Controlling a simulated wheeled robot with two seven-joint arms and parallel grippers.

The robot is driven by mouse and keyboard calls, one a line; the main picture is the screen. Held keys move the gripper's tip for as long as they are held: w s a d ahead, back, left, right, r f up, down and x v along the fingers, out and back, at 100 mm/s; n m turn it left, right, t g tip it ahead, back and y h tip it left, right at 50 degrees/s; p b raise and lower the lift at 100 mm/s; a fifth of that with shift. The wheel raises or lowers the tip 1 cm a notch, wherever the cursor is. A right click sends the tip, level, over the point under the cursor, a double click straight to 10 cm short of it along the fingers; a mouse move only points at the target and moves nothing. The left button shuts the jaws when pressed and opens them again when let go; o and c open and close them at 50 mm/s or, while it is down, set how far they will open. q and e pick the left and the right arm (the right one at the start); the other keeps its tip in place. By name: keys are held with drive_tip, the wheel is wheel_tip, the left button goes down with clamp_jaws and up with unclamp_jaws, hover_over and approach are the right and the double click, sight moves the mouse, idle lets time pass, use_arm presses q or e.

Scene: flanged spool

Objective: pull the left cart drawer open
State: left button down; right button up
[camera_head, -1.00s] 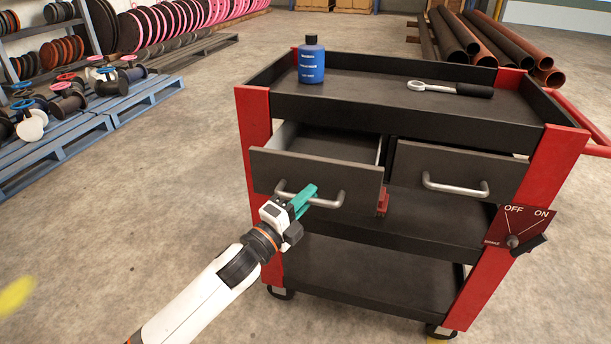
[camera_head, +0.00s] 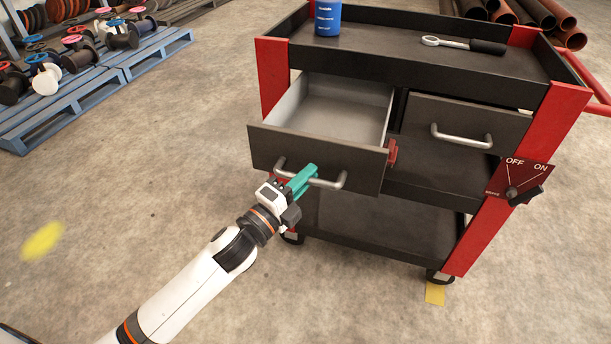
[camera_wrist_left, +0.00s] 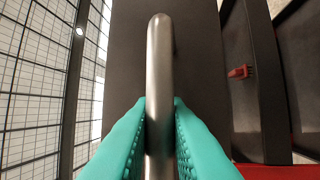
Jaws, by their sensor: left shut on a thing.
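The left cart drawer (camera_head: 318,158) is pulled well out of the red and black cart (camera_head: 272,78), and its grey inside looks empty. Its metal bar handle (camera_head: 328,183) runs across the drawer front. My left gripper (camera_head: 303,180) is shut on this handle, with a teal finger showing at its middle. In the left wrist view the handle (camera_wrist_left: 160,70) stands between the two teal fingers (camera_wrist_left: 160,145), which press on it from both sides. My right gripper is not in view.
The right drawer (camera_head: 465,130) is closed. An OFF/ON switch panel (camera_head: 520,180) is on the right post. A blue pallet (camera_head: 90,85) with spools stands left. The floor before the cart is clear.

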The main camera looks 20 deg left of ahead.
use_arm(q)
drive_tip(key=c, duration=1.4)
unclamp_jaws()
drive_tip(key=v, duration=1.2)
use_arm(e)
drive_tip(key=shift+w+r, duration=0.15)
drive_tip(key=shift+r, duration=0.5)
use_arm(q)
drive_tip(key=shift+f, duration=0.1)
